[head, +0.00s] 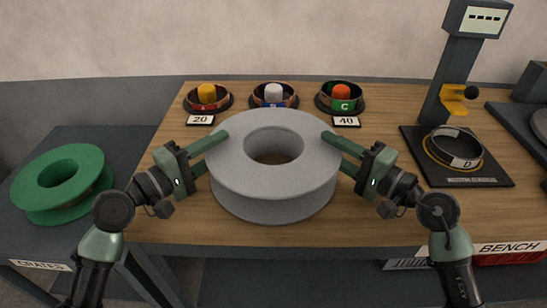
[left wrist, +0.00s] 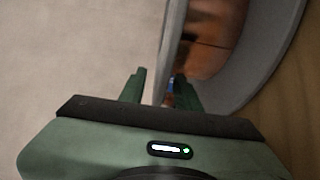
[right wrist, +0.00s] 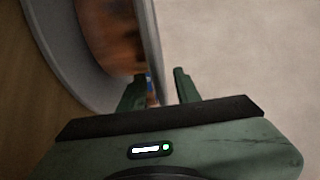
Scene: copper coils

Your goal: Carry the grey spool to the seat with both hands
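The grey spool (head: 320,160) lies flat, hole upward, at the front middle of the bench. I cannot tell whether its underside touches the wood. My left gripper (head: 208,155) is at its left edge and my right gripper (head: 340,153) at its right edge. Each has one finger above and one below the upper flange. In the left wrist view the flange (left wrist: 174,50) passes between the fingers with a gap beside it. The right wrist view shows the flange (right wrist: 147,45) likewise between parted fingers. Which thing is the seat is unclear.
Small coils A (head: 190,105), B (head: 256,101) and C (head: 322,104) stand behind the spool, with number cards 20 (head: 200,120) and 40 (head: 346,121). Coil D (head: 440,158) sits on a dark stand at right. A green spool (head: 92,180) lies on the left table.

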